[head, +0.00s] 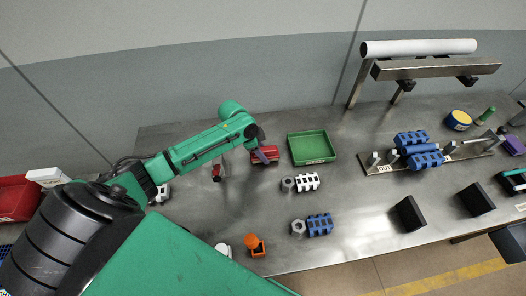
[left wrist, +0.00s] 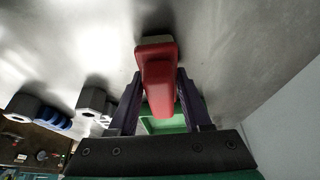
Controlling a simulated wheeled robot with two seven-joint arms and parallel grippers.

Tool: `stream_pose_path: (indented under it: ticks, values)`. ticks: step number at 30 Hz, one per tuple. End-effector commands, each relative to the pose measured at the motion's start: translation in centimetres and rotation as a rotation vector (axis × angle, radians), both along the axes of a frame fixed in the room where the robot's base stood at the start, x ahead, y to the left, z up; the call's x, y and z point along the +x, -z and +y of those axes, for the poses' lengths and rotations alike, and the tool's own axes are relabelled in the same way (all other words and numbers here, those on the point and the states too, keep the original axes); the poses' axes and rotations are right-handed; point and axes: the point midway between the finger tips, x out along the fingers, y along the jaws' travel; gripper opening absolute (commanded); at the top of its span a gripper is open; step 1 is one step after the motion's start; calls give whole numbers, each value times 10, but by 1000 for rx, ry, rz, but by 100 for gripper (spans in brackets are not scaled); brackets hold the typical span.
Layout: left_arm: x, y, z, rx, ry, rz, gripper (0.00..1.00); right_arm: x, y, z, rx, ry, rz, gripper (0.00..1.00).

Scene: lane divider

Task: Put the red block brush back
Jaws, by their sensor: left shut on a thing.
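The red block brush (left wrist: 158,75) has a red back and a pale strip along its far edge. My left gripper (left wrist: 161,105) is shut on it, one dark finger on each side. In the head view the red brush (head: 266,154) shows at the end of my left arm, behind my left gripper (head: 263,150), just left of the green tray. I cannot tell whether the brush touches the table. My right gripper does not show.
An empty green tray (head: 311,148) lies near the middle of the steel table (head: 270,222). Another red item (head: 217,171) stands left of the brush. A white slotted block (head: 307,182), a blue slotted block (head: 320,224) and an orange piece (head: 255,244) lie nearer. A metal rack (head: 436,68) stands at the back right.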

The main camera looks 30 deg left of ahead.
Motion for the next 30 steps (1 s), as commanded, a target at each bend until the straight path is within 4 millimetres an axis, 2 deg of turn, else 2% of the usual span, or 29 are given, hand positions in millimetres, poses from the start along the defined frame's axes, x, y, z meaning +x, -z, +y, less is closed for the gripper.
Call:
stream_pose_path:
  ticks: [2, 3, 5, 14, 18, 22, 26, 30]
  values:
    - [0, 3, 0, 0, 0, 0, 0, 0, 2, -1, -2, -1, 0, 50]
    - [0, 3, 0, 0, 0, 0, 60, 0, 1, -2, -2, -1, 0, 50]
    - [0, 3, 0, 0, 0, 0, 80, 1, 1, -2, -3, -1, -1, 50]
    - [0, 3, 0, 0, 0, 0, 80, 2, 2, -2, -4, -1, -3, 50]
    - [0, 8, 0, 0, 1, 0, 80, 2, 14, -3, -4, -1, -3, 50]
    - [-5, -17, 8, 3, 1, -2, 80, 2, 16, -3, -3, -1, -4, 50]
    - [-12, -41, 25, 5, 2, -4, 80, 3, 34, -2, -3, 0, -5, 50]
    - [-21, -79, 37, 4, 0, -2, 80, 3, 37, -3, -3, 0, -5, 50]
